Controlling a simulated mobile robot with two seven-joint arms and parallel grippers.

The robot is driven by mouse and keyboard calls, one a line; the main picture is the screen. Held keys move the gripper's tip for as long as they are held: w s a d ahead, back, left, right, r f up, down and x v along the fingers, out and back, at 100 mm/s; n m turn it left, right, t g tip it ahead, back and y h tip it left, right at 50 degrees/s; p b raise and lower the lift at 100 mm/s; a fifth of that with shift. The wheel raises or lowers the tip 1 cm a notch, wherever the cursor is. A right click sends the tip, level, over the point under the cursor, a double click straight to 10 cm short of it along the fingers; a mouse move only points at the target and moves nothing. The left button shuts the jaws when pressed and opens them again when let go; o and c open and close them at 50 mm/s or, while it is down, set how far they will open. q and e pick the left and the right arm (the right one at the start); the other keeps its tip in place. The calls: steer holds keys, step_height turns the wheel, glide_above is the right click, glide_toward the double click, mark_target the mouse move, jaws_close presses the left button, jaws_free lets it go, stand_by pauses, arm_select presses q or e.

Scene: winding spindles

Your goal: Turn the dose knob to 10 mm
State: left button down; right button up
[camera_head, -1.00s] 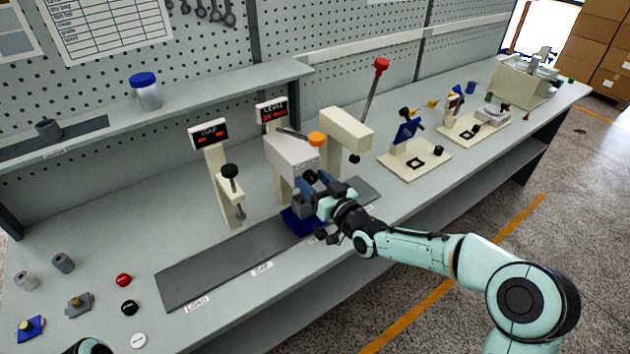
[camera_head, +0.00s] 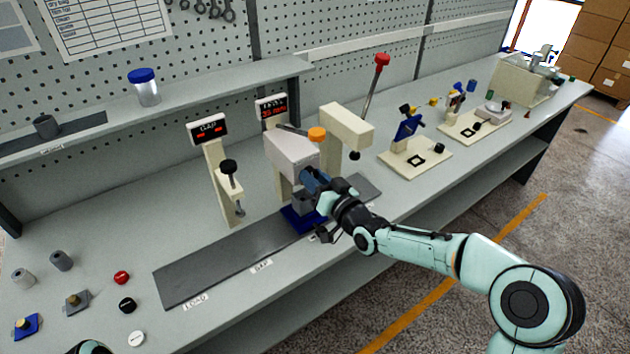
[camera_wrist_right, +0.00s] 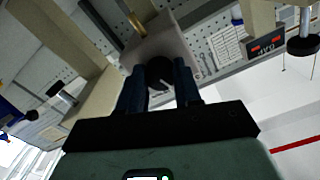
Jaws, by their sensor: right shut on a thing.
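The dose knob (camera_wrist_right: 160,76) is a round black knob with a pale pointer line, on the front of a light grey dispenser housing (camera_head: 292,153). My right gripper (camera_head: 312,175) is at that front face, and the knob is hidden behind it in the head view. In the right wrist view my right gripper (camera_wrist_right: 159,72) has its dark blue fingers on both sides of the knob, shut on it. A display (camera_head: 272,108) above the housing shows red characters too small to read surely. My left gripper is out of view.
A gap gauge post (camera_head: 220,175) with a black knob is to the left. A cream arm (camera_head: 347,126) and a red-tipped lever (camera_head: 381,61) are to the right. The front left bench holds several small parts.

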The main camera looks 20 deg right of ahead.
steer(key=m+b, duration=0.1)
steer(key=m, duration=0.8)
steer(key=shift+r+m, duration=0.1)
steer(key=shift+m, duration=0.3)
stand_by(0.4)
steer(key=o, duration=1)
steer(key=shift+o, duration=0.2)
steer(key=shift+s, duration=0.1)
steer(key=v, duration=1.3)
steer(key=shift+p, duration=0.3)
